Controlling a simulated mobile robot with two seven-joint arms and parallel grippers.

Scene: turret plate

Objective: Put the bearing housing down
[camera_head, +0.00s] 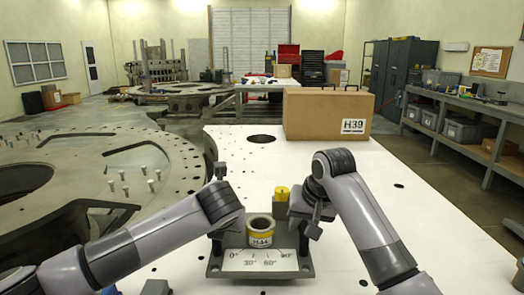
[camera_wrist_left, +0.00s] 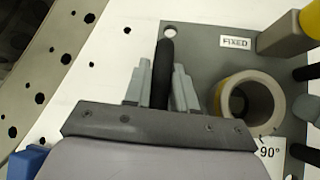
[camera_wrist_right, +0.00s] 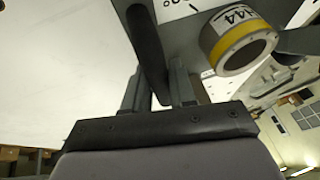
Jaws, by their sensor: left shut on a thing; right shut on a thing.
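The bearing housing (camera_head: 261,231) is a grey ring with a yellow band and an H-44 label, on a grey plate (camera_head: 214,268) with a white degree scale. It also shows in the left wrist view (camera_wrist_left: 222,100) and the right wrist view (camera_wrist_right: 212,52). My left gripper (camera_wrist_left: 162,80) is shut on a black upright bar at the plate's left side. My right gripper (camera_wrist_right: 157,82) is shut on a similar black bar at the right side. I cannot tell whether the plate touches the white surface (camera_head: 390,215) beneath it.
A yellow-topped post (camera_head: 282,194) stands behind the ring. A brown case marked H39 (camera_head: 310,112) stands farther back on the white surface, beside a round hole (camera_head: 261,138). A large grey drilled ring (camera_head: 95,205) lies to the left. The white surface at right is mostly clear.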

